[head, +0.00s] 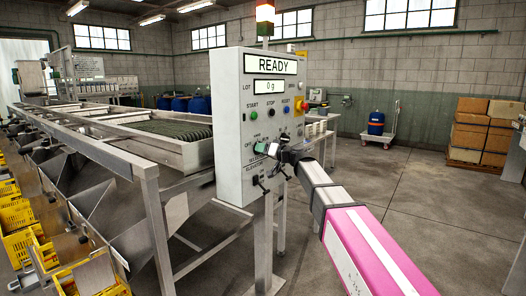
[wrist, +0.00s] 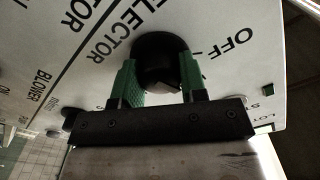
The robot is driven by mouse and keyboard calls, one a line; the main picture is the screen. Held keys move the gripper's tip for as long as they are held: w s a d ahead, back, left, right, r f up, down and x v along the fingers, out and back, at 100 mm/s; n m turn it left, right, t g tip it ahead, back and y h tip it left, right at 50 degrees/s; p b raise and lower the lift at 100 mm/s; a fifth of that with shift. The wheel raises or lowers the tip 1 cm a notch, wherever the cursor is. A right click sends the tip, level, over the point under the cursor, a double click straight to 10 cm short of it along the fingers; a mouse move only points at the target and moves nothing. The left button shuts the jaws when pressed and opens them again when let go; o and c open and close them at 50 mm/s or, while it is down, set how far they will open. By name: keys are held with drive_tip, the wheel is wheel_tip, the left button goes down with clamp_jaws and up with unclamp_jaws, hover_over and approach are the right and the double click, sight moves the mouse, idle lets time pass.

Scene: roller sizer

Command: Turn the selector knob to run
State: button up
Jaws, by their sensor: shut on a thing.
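The control panel (head: 229,120) is a pale grey box with a READY display and a 0 g readout. My gripper (head: 264,148) is at the lower middle of the panel face. In the wrist view, the selector knob (wrist: 160,56) is a round black knob beside the SELECTOR and OFF lettering. The green fingers of my gripper (wrist: 163,82) are on both sides of it, shut on it. The OFF label lies to the right of the knob in the wrist view. The knob's pointer and the run label cannot be made out. In the head view my gripper hides the knob.
Green, black and blue buttons and a red knob on yellow (head: 301,105) sit above my gripper. Small switches (head: 258,181) are below it. The roller sizer (head: 170,140) stands left of the panel, with yellow crates (head: 30,240) beneath. Open floor lies to the right.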

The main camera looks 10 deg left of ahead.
drive_tip(key=m, duration=1.1)
drive_tip(key=shift+m, duration=2)
drive_tip(key=o, duration=0.9)
drive_tip(key=shift+d, duration=0.1)
drive_tip(key=v, duration=1)
drive_tip(key=shift+s+d, duration=0.2)
drive_tip(key=shift+d, duration=0.1)
